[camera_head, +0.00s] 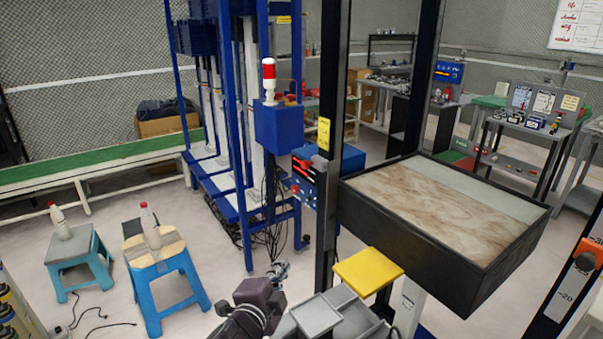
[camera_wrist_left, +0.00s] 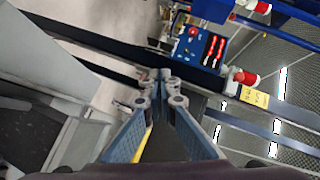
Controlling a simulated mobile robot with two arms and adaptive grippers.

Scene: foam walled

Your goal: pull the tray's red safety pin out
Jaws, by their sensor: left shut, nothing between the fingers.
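The tray (camera_head: 430,238) is a large dark-walled box at the right of the head view, with a marbled brown and pale surface inside. It sits beside a tall dark post. A short red piece with a pale end (camera_wrist_left: 244,77) shows by the post in the left wrist view, next to a yellow label; I cannot tell for sure if it is the safety pin. My left gripper (camera_head: 279,270) is low and left of the post, apart from the tray. In the left wrist view the blue-grey fingers (camera_wrist_left: 164,84) are shut and empty. My right gripper is not in view.
A control panel (camera_head: 305,172) with red displays is near the post, below the red-and-white lamp (camera_head: 269,75). A yellow block (camera_head: 367,270) is under the tray's near side. Two blue stools (camera_head: 160,280) with bottles stand left. Floor between the stools and post is mostly clear.

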